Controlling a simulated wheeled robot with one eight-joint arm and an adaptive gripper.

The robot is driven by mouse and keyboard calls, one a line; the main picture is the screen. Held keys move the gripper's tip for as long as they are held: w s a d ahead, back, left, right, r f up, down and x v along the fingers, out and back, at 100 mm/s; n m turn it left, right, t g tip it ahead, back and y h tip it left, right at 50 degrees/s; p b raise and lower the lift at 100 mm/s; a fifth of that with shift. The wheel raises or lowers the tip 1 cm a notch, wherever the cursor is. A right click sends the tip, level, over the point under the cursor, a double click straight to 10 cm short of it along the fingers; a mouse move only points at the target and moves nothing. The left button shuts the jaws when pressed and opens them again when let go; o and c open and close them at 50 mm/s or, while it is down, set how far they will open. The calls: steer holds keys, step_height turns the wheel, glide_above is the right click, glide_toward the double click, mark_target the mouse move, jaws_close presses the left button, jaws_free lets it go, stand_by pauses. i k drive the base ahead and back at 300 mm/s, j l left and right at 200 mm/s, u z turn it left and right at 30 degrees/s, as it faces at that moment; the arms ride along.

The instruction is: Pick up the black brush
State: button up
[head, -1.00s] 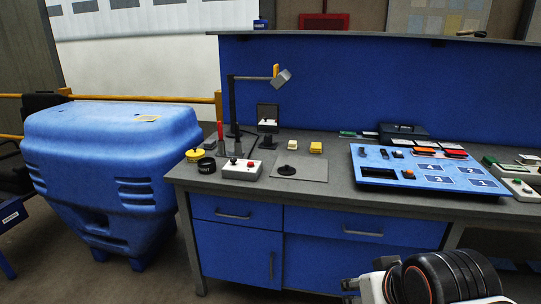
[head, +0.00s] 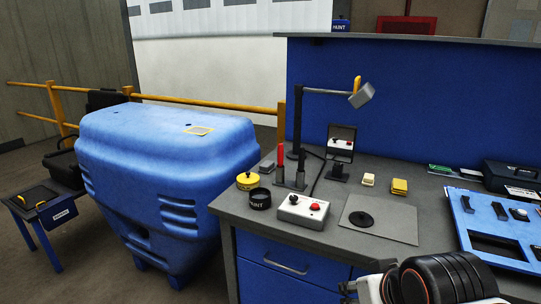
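I cannot make out a black brush for certain in the head view. Small dark items lie on the blue panel (head: 490,243) at the right, too small to name. A black round piece (head: 360,218) lies on a grey mat (head: 394,228) on the workbench. My gripper (head: 350,290) shows only in part at the bottom edge, in front of the bench and below its top. Its fingers are mostly hidden, so I cannot see whether it is open or shut.
The workbench (head: 330,240) carries a control box (head: 302,211), a black cup (head: 260,199), a yellow pot (head: 247,181) and a lamp (head: 361,95). A big blue bin (head: 165,170) stands left of it. A small blue table (head: 60,213) is at far left.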

mark_target(301, 160)
steer(key=i+j+z, duration=0.1)
steer(key=i+j, duration=0.4)
steer(key=i, duration=0.25)
steer(key=i+j+z, duration=0.15)
steer(key=i+j, duration=0.45)
steer(key=i, duration=0.15)
